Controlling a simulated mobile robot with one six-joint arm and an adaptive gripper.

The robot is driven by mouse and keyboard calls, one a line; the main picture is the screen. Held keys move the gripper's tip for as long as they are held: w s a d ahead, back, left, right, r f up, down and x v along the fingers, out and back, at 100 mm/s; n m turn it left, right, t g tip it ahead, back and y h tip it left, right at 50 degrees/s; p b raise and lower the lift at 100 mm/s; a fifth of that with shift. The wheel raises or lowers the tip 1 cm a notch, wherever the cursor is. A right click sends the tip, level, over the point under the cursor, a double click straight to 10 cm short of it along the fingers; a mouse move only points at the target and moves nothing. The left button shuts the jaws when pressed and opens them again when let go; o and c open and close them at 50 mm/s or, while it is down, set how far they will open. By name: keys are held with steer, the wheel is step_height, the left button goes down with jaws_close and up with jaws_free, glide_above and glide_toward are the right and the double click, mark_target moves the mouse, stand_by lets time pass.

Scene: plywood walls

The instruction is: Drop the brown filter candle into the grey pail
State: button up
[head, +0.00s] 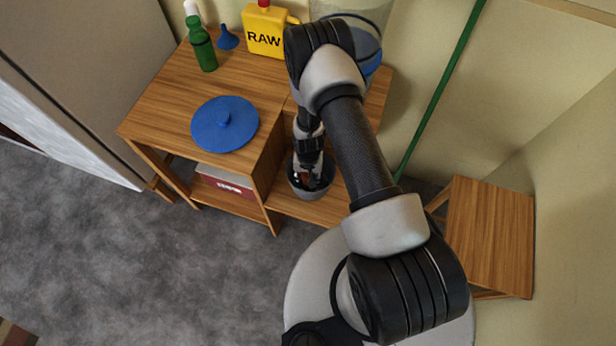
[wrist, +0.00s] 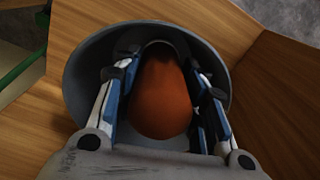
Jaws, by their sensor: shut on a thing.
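The brown filter candle (wrist: 160,100) sits between the fingers of my gripper (wrist: 163,85) in the wrist view. My gripper is shut on it. The grey pail (wrist: 84,68) surrounds the fingertips and the candle, which are over or inside its mouth. In the head view the grey pail (head: 312,191) stands on the low shelf, and my gripper (head: 310,172) points down into it. Only a small bit of the candle (head: 306,180) shows there. I cannot tell whether the candle touches the pail's bottom.
A blue lid (head: 225,124) lies on the wooden cabinet top (head: 165,95). A green bottle (head: 202,45), a blue funnel (head: 228,38) and a yellow RAW jug (head: 264,32) stand behind it. A red box (head: 226,185) is in the lower compartment. A wooden stool (head: 490,235) stands at the right.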

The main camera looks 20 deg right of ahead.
steer(key=o, duration=1)
steer(key=shift+f, duration=0.1)
steer(key=shift+c, duration=0.2)
step_height(320, 180, up, 13)
steer(key=p, duration=0.5)
steer(key=shift+f, duration=0.1)
step_height(320, 180, up, 29)
steer(key=n+t, duration=0.2)
steer(key=s+r+n+t, duration=0.2)
steer(key=s+r, duration=1.5)
steer(key=s, duration=0.2)
steer(key=shift+s+n+t, duration=0.3)
steer(key=shift+a, duration=0.1)
